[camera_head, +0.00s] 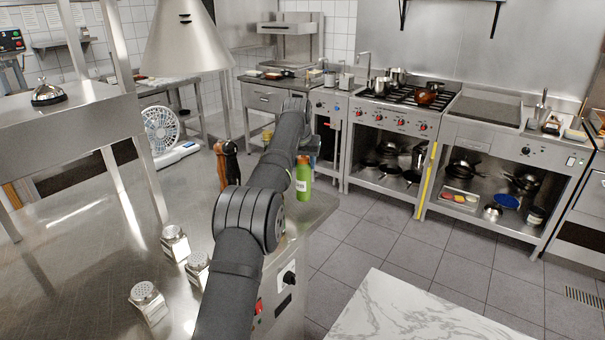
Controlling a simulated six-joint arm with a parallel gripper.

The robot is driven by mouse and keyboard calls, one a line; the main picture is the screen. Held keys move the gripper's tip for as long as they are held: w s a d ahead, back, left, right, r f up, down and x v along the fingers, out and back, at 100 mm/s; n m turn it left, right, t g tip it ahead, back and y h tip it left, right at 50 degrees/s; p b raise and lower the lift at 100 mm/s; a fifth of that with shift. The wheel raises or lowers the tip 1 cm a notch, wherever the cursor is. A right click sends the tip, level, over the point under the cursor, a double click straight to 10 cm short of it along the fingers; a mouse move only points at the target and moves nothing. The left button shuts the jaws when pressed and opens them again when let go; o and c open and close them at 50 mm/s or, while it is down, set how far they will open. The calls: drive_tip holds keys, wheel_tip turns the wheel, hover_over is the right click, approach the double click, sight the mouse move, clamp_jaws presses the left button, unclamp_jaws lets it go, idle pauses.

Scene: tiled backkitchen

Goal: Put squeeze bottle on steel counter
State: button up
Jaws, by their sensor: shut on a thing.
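A green squeeze bottle (303,182) with an orange-red top and a pale label is upright near the right corner of the steel counter (90,230). My gripper (303,157) is at the bottle's top, mostly hidden behind my arm, and is shut on it. The fingers are too small and dark to make out. I cannot tell whether the bottle's base touches the counter or hangs just above it. My arm crosses the counter's right side and hides part of it.
Several steel-topped shakers (147,300) stand on the counter, close left of my arm. Dark and brown mills (231,163) stand left of the bottle. A heat lamp (186,40) hangs above. A marble top (400,312) is at front right, with floor between. A stove (390,115) stands behind.

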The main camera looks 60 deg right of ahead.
drive_tip(key=shift+f, duration=2)
drive_tip(key=shift+f, duration=0.15)
drive_tip(key=o, duration=1.4)
wheel_tip(320, 180, up, 11)
hover_over(303, 173)
drive_tip(key=a, duration=0.2)
drive_tip(key=shift+s+a+r, duration=0.2)
